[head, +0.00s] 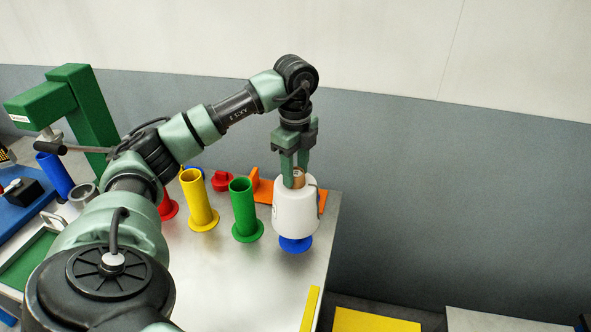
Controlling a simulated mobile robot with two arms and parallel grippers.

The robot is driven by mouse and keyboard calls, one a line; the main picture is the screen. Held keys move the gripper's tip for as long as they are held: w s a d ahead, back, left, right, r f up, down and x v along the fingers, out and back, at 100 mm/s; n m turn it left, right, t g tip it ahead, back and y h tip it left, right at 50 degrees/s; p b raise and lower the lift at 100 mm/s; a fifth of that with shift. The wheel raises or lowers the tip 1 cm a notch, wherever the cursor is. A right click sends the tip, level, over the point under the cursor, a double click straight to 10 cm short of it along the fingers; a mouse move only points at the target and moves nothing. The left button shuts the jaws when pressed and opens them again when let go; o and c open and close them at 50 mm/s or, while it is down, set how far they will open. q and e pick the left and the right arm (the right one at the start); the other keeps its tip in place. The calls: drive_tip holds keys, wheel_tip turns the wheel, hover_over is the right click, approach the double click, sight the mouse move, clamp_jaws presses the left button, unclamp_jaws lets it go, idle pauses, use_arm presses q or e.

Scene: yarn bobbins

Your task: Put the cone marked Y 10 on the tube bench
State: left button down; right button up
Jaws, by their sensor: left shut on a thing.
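A white yarn cone (294,212) with a brown core top is upright near the right end of the metal bench (215,280). My left gripper (295,180) points straight down and is shut on the cone's core top. A blue round foot (296,244) shows directly under the cone. The cone hides whatever is above this foot, and I cannot tell whether the cone rests on it. No marking is readable on the cone. My right gripper is not in view.
Left of the cone stand a green tube (244,208), a yellow tube (198,200) and a red tube (167,207), partly hidden by my arm. An orange bracket (264,190) is behind the cone. A green machine (90,110) stands at the left. The front of the bench is clear.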

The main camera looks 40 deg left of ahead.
use_arm(q)
drive_tip(key=shift+w+a+f, duration=0.1)
drive_tip(key=shift+w+f, duration=0.05)
drive_tip(key=shift+f, duration=0.25)
drive_tip(key=shift+f+b, duration=2.35)
drive_tip(key=shift+f, duration=1.35)
drive_tip(key=c, duration=0.7)
unclamp_jaws()
wheel_tip(320, 180, up, 7)
drive_tip(key=shift+f+b, duration=0.2)
drive_tip(key=shift+b, duration=0.5)
drive_tip(key=shift+r, duration=0.6)
